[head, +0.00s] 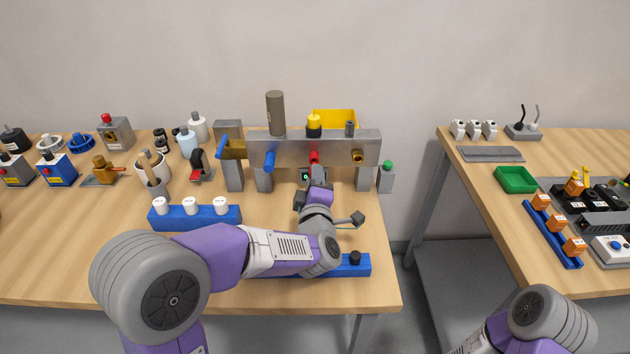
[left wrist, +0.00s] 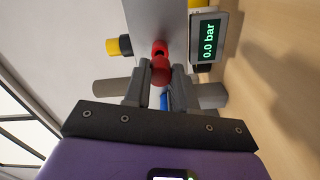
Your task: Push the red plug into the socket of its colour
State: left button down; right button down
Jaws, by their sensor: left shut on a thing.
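The grey metal block (head: 285,153) stands on legs near the table's back, with red at the middle of its front face. In the left wrist view, a red ring-shaped socket (left wrist: 159,47) shows on the block. My left gripper (left wrist: 160,80) is shut on the red plug (left wrist: 160,71), right in front of that socket. The plug's end and the socket overlap in view, so I cannot tell how far in it is. In the head view my left gripper (head: 316,175) is partly hidden by my wrist. My right gripper is out of view.
A blue plug (head: 271,160) and a brass fitting (head: 357,157) sit on the block either side. A gauge reading 0.0 bar (left wrist: 207,42) is close to my fingers. A blue rack with white caps (head: 195,217) stands at front left. A gap separates the right table (head: 470,170).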

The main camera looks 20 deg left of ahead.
pick_arm(q)
jog(key=shift+b+x, duration=0.35)
jog(key=shift+x, duration=1.05)
jog(key=c, duration=0.8)
grip_release()
jog(key=shift+p+v, duration=0.45)
jog(key=shift+v, duration=3.3)
